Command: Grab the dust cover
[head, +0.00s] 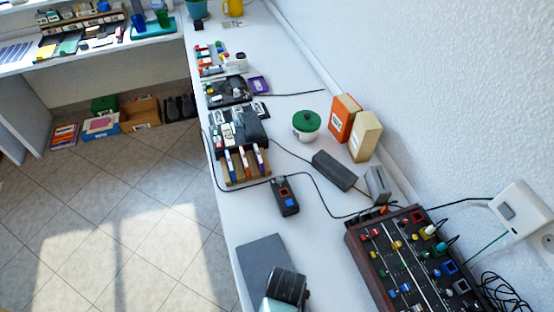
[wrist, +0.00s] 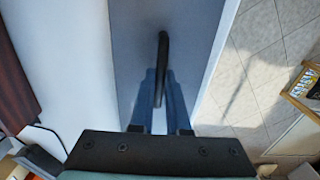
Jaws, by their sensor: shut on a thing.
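The dust cover is a flat grey panel (head: 262,255) at the near end of the white bench in the head view. In the wrist view the panel (wrist: 128,45) fills the middle, with a thin dark upright handle (wrist: 162,55) on it. My gripper (wrist: 162,100) is shut on this handle, with a bluish finger on each side of it. In the head view my gripper (head: 285,285) is over the panel's near end and hides part of it. I cannot tell whether the panel rests on the bench or is slightly raised.
A wood-sided mixer with coloured knobs (head: 405,255) stands to the right. A dark handheld device (head: 285,196) with a cable lies beyond the panel. A pen rack (head: 246,165), dark box (head: 334,170) and green-lidded pot (head: 306,125) stand farther back. The floor is left of the bench edge.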

